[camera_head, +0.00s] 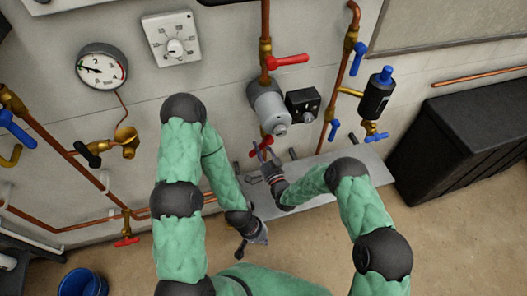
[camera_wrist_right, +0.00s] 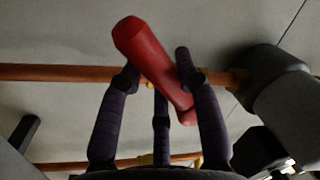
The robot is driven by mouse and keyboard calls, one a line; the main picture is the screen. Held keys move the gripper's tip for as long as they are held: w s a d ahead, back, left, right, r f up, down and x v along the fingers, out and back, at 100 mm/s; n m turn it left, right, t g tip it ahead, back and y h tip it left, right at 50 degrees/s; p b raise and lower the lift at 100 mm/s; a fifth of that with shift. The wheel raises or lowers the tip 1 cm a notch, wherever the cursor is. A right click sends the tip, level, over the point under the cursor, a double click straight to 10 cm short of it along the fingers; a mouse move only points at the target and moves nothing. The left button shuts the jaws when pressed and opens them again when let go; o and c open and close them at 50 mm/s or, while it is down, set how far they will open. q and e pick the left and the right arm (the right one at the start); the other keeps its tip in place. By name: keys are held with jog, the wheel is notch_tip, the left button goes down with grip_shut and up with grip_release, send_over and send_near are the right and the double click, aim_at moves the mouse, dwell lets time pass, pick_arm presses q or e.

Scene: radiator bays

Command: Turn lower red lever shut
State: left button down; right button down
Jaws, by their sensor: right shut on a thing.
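The lower red lever (camera_head: 257,149) sits on the copper pipe below the grey pump, angled across the pipe. My right gripper (camera_head: 266,156) is at this lever. In the right wrist view the red lever (camera_wrist_right: 150,55) passes between the fingers of the right gripper (camera_wrist_right: 158,78), which are shut on it. The lever runs from upper left to lower right there, and its pivot end is partly hidden behind a finger. My left gripper (camera_head: 240,249) hangs low, apart from the lever. Its fingers are too small to tell open from shut.
The grey pump (camera_head: 268,106) with a black box (camera_head: 303,105) sits just above. An upper red lever (camera_head: 288,61) sticks out to the right. A grey shelf (camera_head: 350,163) lies below the pipes. Blue levers (camera_head: 334,130) are to the right, and a blue bucket (camera_head: 82,284) is at lower left.

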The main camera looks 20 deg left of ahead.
jog(key=m, duration=0.2)
jog(key=a+r+m+t+b, duration=0.1)
jog(key=m, duration=0.1)
jog(key=shift+s+r+h, duration=0.1)
jog(key=shift+s+h, duration=0.2)
jog(key=shift+s, duration=0.05)
jog(key=shift+s+a+r+m+t+h+b, duration=0.1)
jog(key=shift+r+m+t+h+b, duration=0.2)
jog(key=shift+m, duration=0.7)
jog(key=shift+w+a+r+m+t+h+b, duration=0.15)
jog(key=shift+r+m, duration=0.3)
jog(key=shift+m, duration=0.55)
jog(key=shift+s+d+r+m+t+h+b, duration=0.15)
jog(key=shift+r+m+h+b, duration=0.15)
jog(key=shift+m, duration=0.7)
jog(key=shift+a+r, duration=0.1)
jog(key=c, duration=0.8)
grip_release()
jog(key=shift+c, duration=0.2)
jog(key=v, duration=1.2)
